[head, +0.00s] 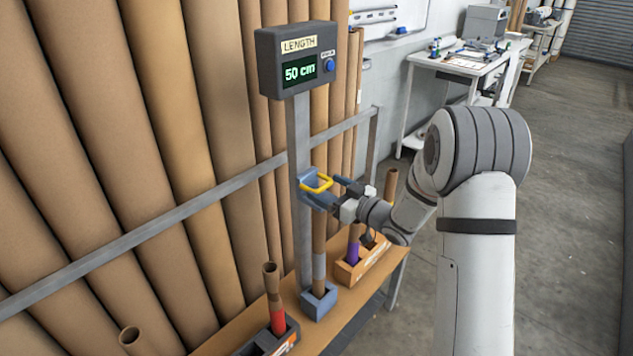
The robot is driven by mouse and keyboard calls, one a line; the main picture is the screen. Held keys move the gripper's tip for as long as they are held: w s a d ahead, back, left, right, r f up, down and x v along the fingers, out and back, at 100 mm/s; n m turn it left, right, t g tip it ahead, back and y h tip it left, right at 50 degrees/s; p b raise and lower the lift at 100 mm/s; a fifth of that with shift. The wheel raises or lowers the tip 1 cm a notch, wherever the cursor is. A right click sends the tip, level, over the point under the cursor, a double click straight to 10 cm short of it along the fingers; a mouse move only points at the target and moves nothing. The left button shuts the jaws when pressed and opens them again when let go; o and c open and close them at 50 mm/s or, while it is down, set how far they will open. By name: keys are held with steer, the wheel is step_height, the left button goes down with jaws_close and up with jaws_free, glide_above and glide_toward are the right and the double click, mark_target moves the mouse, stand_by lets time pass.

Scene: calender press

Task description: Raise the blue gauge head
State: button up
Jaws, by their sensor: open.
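The blue gauge head (308,197) sits on an upright grey post (302,140), below the display box. A yellow handle (317,186) sticks out from its front. My gripper (336,191) is open, just to the right of the gauge head and level with the handle. Its fingers point toward the handle. They overlap the gauge head in the picture, so I cannot tell whether they touch it.
The display box (297,58) reads LENGTH 50 cm and has a blue button (330,65). Large brown rolls (120,130) lean behind a grey rail (130,240). Boxes with red-banded (277,318) and purple-banded tubes (353,248) flank the base. Open floor (570,220) lies right.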

steer(key=shift+x, duration=1.85)
